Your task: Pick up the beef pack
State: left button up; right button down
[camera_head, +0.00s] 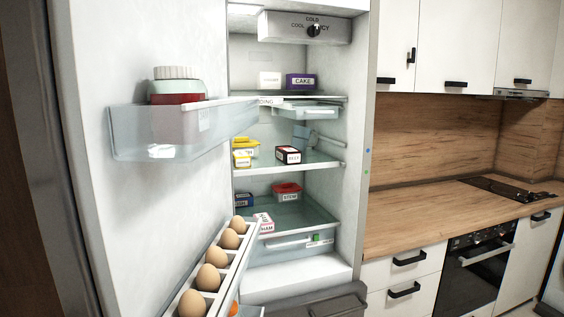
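The beef pack (288,155) is a small dark box with a white top and a white label reading BEEF. It sits on the middle shelf (310,163) of the open fridge, near the front and right of the yellow packs. Neither of my grippers shows in the head view, and nothing touches the pack from the front.
The open fridge door at left carries a clear bin (150,135) and an egg rack (222,263) that juts across the lower left. Yellow packs (243,150) stand left of the beef. A cake box (300,81) is above; a stew container (287,192) and ham pack (264,223) are below.

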aim_at(287, 154)
jog(key=i+l+u, duration=0.15)
jog(key=i+l, duration=0.2)
jog(key=i+l+u, duration=0.15)
jog(key=i+l, duration=0.25)
jog(key=i+l+u, duration=0.15)
jog(key=i+l, duration=0.15)
jog(key=l, duration=0.25)
